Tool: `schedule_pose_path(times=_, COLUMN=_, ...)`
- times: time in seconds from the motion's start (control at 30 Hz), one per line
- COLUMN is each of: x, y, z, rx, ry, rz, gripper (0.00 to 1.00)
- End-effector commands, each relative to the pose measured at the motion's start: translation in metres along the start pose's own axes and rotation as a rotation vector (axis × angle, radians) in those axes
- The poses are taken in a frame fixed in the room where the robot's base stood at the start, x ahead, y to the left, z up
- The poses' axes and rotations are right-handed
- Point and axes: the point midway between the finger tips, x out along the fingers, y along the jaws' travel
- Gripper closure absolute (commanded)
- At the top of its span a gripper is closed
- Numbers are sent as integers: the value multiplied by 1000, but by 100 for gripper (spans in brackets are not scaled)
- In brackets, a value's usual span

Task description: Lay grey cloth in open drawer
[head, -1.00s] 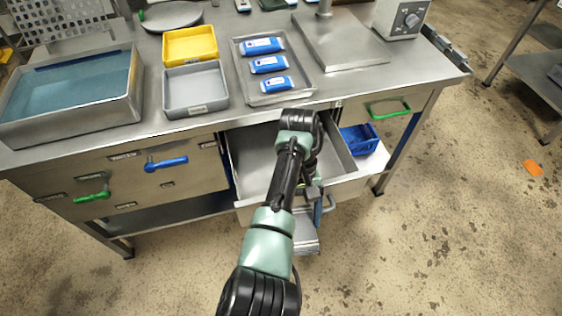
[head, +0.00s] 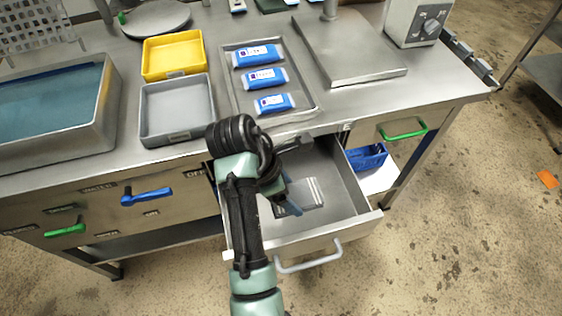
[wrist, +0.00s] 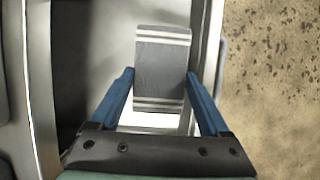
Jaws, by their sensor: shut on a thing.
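The grey cloth (head: 308,192) is a small flat piece with white stripes. It shows inside the outline of the open drawer (head: 318,241) in the head view. In the wrist view the cloth (wrist: 160,62) lies between the blue fingers of my gripper (wrist: 160,85), which is shut on it. In the head view my gripper (head: 289,197) is over the drawer, partly hidden by my arm. The drawer is pulled out, with a pale handle. I cannot tell whether the cloth touches the drawer floor.
The steel bench top above holds a tray (head: 313,111) with several blue packs, a grey bin (head: 176,108), a yellow bin (head: 173,56) and a large basin (head: 98,128). A blue bin (head: 367,158) sits right of the drawer. The drawer's right side looks bare.

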Motion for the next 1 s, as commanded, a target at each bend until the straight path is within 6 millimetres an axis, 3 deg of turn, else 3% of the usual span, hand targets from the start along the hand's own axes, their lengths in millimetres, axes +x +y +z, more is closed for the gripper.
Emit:
schedule_pose_path(times=0.33, x=51, y=-1, z=-22, rx=-4, ry=1, rz=-3, gripper=82)
schedule_pose_path(times=0.77, x=95, y=-1, z=-40, rx=-2, ry=1, rz=-3, gripper=82)
schedule_pose_path(times=1.0, x=98, y=0, z=-41, rx=0, ry=0, rz=1, gripper=82)
